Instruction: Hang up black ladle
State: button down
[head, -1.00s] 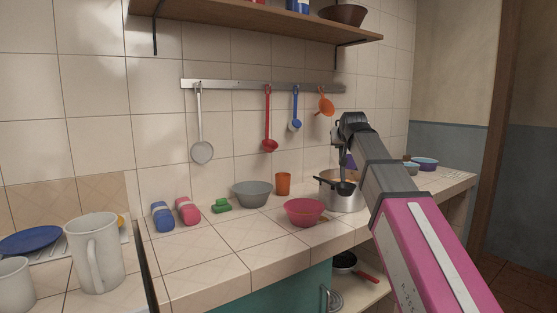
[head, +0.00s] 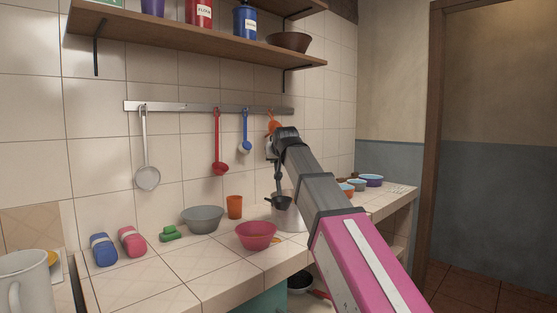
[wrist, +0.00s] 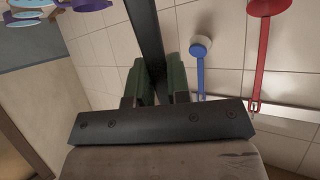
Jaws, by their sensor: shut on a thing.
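The black ladle (head: 279,201) hangs bowl down from my gripper (head: 271,150), which is shut on its handle. In the head view the bowl shows in front of the metal pot's upper part, and my arm hides part of the handle. In the wrist view the dark handle (wrist: 146,35) runs between the green finger pads of my gripper (wrist: 154,82). The metal wall rail (head: 190,107) carries a grey ladle (head: 148,177), a red ladle (head: 219,168), a blue ladle (head: 245,146) and an orange utensil (head: 274,122). My gripper is below the rail's right end, partly covering the orange utensil.
The metal pot (head: 289,219) stands on the counter under the ladle. A pink bowl (head: 257,236), a grey bowl (head: 203,219) and an orange cup (head: 234,207) stand to its left. A wooden shelf (head: 190,48) is above the rail. Free wall shows between the grey and red ladles.

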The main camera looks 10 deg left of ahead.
jog(key=s+a+r+n+y, duration=0.1)
jog(key=s+a+r, duration=0.3)
jog(key=a, duration=0.5)
jog(key=s+a+r+n+g+y, duration=0.1)
jog(key=s+a+r, duration=0.1)
jog(key=a+r, duration=0.5)
jog(key=s+a+r+n+y, duration=0.1)
jog(key=s+a+r, duration=0.2)
jog(key=a, duration=0.8)
jog(key=w+a+f, duration=0.2)
jog(key=w+a, duration=0.4)
jog(key=a, duration=0.1)
jog(key=shift+a, duration=0.2)
jog(key=shift+w+f, duration=0.1)
